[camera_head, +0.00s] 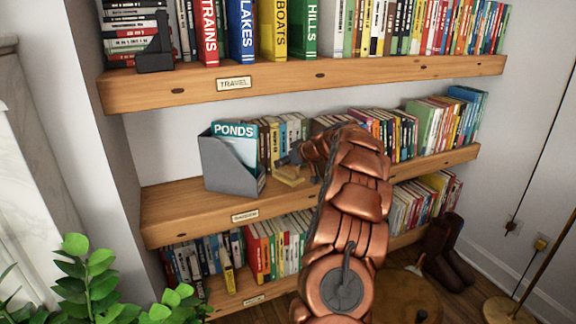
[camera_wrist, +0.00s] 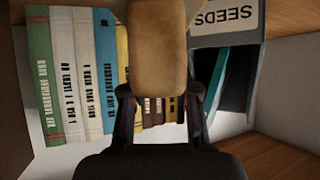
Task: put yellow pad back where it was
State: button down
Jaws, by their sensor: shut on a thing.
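The yellow pad (camera_head: 288,177) is in front of the books on the middle shelf, just right of the grey file holder. In the wrist view the pad (camera_wrist: 157,45) shows as a plain tan-yellow block between my fingers. My gripper (camera_wrist: 160,95) is shut on it, one dark finger on each side. In the head view my gripper (camera_head: 300,162) is partly hidden by my copper arm. I cannot tell whether the pad touches the shelf.
The grey file holder (camera_head: 222,168), labelled SEEDS in the wrist view (camera_wrist: 224,20), holds a teal PONDS book (camera_head: 236,132). Books (camera_head: 290,130) stand behind the pad. The middle shelf (camera_head: 170,207) is bare left of the holder. The TRAVEL shelf (camera_head: 280,79) is above.

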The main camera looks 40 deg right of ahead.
jog(key=shift+w+d+f, duration=0.1)
jog(key=shift+w+d, duration=0.35)
jog(key=shift+d, duration=0.3)
jog(key=shift+w+d+f, duration=0.15)
jog(key=shift+w+d, duration=0.3)
jog(key=shift+d, duration=0.3)
jog(key=shift+w+d+f, duration=0.1)
jog(key=shift+w+d, duration=0.35)
jog(key=shift+d, duration=0.3)
jog(key=shift+w+d, duration=0.1)
jog(key=shift+d, duration=0.05)
jog(key=shift+f, duration=1.65)
jog(key=shift+f, duration=0.2)
jog(key=c, duration=0.9)
grip_release()
jog(key=shift+o, duration=0.2)
jog(key=shift+r, duration=0.15)
jog(key=shift+r, duration=0.1)
jog(key=v, duration=1.2)
